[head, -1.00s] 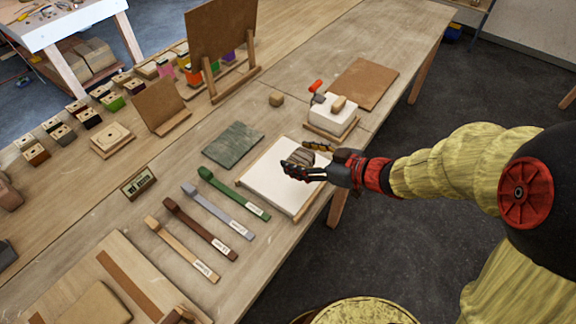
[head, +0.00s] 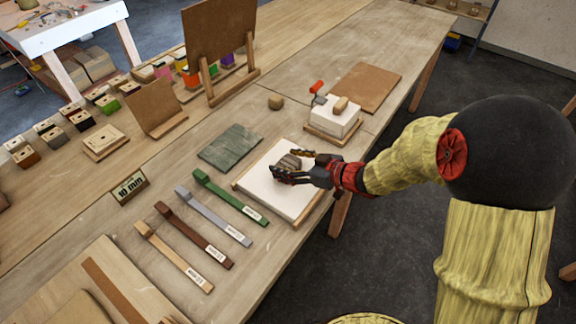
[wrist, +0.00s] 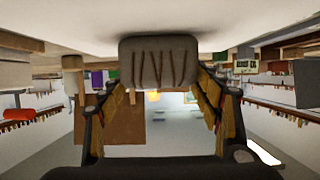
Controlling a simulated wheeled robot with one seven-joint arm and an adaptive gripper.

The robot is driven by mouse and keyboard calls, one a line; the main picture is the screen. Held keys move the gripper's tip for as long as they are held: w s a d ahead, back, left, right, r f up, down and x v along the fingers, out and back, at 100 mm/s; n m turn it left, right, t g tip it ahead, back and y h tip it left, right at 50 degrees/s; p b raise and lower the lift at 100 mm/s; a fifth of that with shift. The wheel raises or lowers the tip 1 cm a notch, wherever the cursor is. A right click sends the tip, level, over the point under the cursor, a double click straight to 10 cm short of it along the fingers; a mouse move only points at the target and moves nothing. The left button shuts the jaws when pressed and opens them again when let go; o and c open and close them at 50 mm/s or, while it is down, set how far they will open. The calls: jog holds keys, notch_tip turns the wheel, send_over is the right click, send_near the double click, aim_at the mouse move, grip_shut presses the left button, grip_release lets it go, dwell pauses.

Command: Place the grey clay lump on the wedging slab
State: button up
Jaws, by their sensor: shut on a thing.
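The grey clay lump (head: 289,162) is between the fingers of my gripper (head: 293,165), over the white wedging slab (head: 291,204). The slab is a pale square in a thin wooden frame. In the wrist view the lump (wrist: 158,62) has several dark grooves on its face and sits between the two fingertips. My gripper (wrist: 160,80) is shut on it. The pale slab surface (wrist: 80,18) fills the top of that inverted view, with a dark shadow beside the lump. The lump is very close to the slab; I cannot tell whether it touches.
A green slab (head: 230,148) lies left of the white slab. Several labelled bars, including a green one (head: 230,198), lie in front. A white block (head: 334,115) with a red-handled tool stands behind, near a brown board (head: 366,87). A "10 mm" sign (head: 130,187) stands at left.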

jog(key=shift+r, duration=0.15)
jog(key=o, duration=1.7)
jog(key=shift+f, duration=0.2)
jog(key=shift+c, duration=0.2)
jog(key=shift+r, duration=0.1)
